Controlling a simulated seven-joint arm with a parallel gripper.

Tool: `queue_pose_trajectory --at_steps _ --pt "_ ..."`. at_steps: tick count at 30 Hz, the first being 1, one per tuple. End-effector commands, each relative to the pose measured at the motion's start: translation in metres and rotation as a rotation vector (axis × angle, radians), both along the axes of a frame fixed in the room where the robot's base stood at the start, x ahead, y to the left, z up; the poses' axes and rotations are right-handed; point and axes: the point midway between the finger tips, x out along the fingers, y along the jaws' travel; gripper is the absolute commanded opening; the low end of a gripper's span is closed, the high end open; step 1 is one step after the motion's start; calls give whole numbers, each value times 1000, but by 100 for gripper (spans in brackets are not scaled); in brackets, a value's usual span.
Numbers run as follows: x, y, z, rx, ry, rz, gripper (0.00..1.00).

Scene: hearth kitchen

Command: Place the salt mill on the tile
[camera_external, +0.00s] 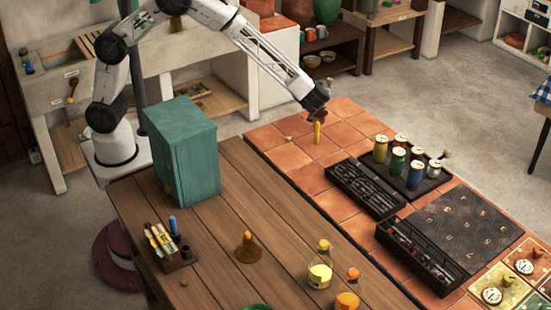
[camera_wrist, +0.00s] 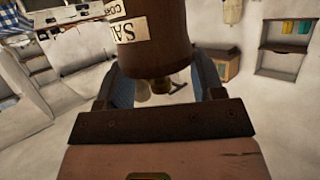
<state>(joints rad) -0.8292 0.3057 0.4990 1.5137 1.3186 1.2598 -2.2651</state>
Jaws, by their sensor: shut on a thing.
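My gripper (camera_external: 318,108) is at the end of the outstretched arm, over the far part of the terracotta tile surface (camera_external: 282,153). In the wrist view my gripper (camera_wrist: 162,85) is shut on a dark brown cylinder, the salt mill (camera_wrist: 160,58), with a pale label starting "SA". Its top runs out of the frame. In the external view the mill is small and dark at the gripper and hard to make out. A narrow yellow thing (camera_external: 317,132) shows just below; I cannot tell whether it touches the tiles. Patterned tiles (camera_external: 484,291) lie at the lower right.
Lidded jars (camera_external: 398,160) stand on a dark tray right of my gripper. Two black compartment boxes (camera_external: 365,188) (camera_external: 418,256) and a dark embossed panel (camera_external: 470,232) lie nearer. A teal cabinet (camera_external: 185,160) and bottles (camera_external: 320,272) stand on the wooden table. Bare terracotta surrounds my gripper.

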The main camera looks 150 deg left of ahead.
Motion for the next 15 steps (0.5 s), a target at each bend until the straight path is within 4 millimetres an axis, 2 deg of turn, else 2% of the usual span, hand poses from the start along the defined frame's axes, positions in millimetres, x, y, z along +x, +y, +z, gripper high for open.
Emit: queue_pose_trajectory --at_steps 15 --pt "31 47 -5 1 1 0 5"
